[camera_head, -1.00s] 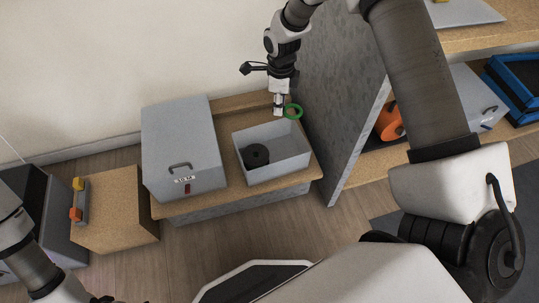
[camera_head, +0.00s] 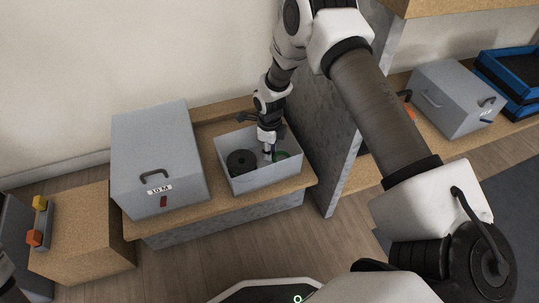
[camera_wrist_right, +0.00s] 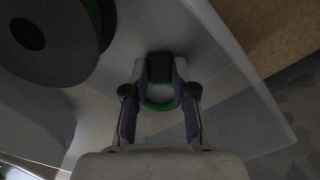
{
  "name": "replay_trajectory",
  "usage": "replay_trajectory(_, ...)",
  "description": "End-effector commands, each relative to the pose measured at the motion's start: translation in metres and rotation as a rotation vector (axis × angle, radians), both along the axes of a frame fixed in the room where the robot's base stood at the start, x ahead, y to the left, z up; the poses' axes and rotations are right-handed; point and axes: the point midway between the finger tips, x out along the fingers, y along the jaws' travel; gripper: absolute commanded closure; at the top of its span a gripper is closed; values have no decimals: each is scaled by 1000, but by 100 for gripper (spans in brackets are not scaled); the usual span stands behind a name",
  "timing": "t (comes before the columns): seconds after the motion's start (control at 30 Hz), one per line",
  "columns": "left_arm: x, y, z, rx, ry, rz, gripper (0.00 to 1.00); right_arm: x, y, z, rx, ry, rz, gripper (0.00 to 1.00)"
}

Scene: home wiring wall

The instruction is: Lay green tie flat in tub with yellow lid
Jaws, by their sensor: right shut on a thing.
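The green tie is a ring (camera_head: 283,155), low inside the open grey tub (camera_head: 262,178) and partly hidden by my right gripper (camera_head: 268,153). In the right wrist view, the green ring (camera_wrist_right: 159,106) shows between the fingers of my right gripper (camera_wrist_right: 160,72), which is shut on it; a dark block sits between the fingertips. Whether the ring touches the tub floor I cannot tell. No yellow lid is visible on the tub.
A black spool (camera_head: 241,164) lies in the tub's left half, with green at its edge in the right wrist view. A closed grey box (camera_head: 160,150) stands left of the tub. A grey panel (camera_head: 335,150) rises close on the right. A wooden block (camera_head: 85,240) stands farther left.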

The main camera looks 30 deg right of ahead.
Motion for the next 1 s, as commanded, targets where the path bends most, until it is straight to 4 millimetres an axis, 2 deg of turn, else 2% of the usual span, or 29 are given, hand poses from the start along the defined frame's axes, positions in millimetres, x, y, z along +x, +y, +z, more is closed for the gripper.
replay_trajectory(0.07, 0, 0, -1, 0, -1, 1, 2, 1, 0, -2, 0, -2, 0, 99)
replay_trajectory(0.33, 0, 0, 2, 0, -1, 0, 2, 0, 0, -3, 0, 0, 1, 100)
replay_trajectory(0.37, 0, 0, 1, 0, -1, 0, 2, 1, 0, -4, 0, -1, 1, 67)
replay_trajectory(0.4, 0, 0, 1, 0, -1, 0, 2, 1, 0, -4, 0, -1, 1, 53)
replay_trajectory(0.43, 0, 0, 1, 0, 0, 0, 2, 1, 0, -4, 0, -1, 1, 49)
replay_trajectory(0.77, 0, 0, -1, 0, 0, 0, 2, 1, 0, -1, 0, -2, 0, 49)
replay_trajectory(0.87, 0, 0, 13, 0, 1, -1, 2, 1, 0, 17, 0, -3, 0, 49)
replay_trajectory(1.0, -1, -1, 39, -1, 3, -5, 2, 1, 0, 55, 1, -3, 0, 49)
